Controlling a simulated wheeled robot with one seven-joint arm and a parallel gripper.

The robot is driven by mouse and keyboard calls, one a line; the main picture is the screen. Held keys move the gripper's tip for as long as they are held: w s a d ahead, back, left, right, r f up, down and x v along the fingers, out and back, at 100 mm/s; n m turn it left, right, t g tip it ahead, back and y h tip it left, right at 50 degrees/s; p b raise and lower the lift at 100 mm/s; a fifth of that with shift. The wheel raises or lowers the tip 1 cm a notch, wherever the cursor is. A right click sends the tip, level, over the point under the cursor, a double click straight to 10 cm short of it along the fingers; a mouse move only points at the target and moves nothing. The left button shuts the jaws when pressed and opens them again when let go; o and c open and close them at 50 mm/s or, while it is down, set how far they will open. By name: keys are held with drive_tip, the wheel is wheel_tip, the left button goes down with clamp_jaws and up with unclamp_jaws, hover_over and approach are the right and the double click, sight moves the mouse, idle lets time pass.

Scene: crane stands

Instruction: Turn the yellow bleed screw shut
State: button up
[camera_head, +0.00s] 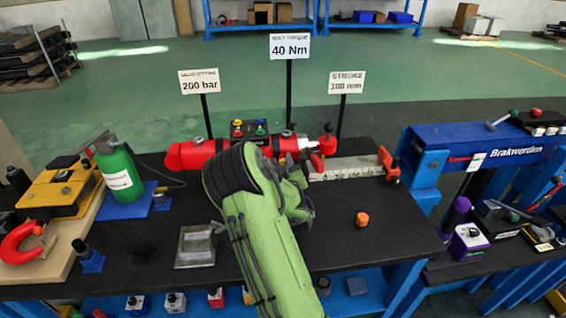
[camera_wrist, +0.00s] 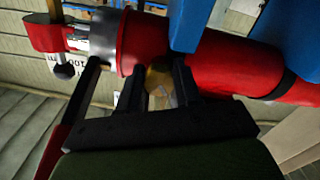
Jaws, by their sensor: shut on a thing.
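The yellow bleed screw (camera_wrist: 160,78) shows in the wrist view as a dull yellow, shaded round piece at the side of the red cylinder (camera_wrist: 152,42). My gripper (camera_wrist: 159,84) has its two dark fingers on either side of the screw, shut on it. How far the screw is turned cannot be seen. In the head view the red cylinder (camera_head: 188,155) lies across the bench behind my green arm. My arm hides the screw and the fingertips there.
A black block with coloured knobs (camera_head: 249,140) stands behind the cylinder. A green bottle (camera_head: 119,178) stands at left, and a metal tray (camera_head: 196,247) and orange knob (camera_head: 362,219) lie on the bench. Blue bars (camera_wrist: 188,25) cross close to my fingers. The bench's front right is fairly clear.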

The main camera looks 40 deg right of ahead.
drive_tip(key=m, duration=0.1)
drive_tip(key=m+p, duration=0.1)
drive_tip(key=m, duration=0.1)
drive_tip(key=shift+r+m, duration=0.2)
drive_tip(key=shift+m, duration=0.1)
drive_tip(key=shift+m+p, duration=0.75)
drive_tip(key=shift+m, duration=1.15)
drive_tip(key=o, duration=0.8)
drive_tip(key=shift+c, duration=0.2)
drive_tip(key=shift+f, duration=0.1)
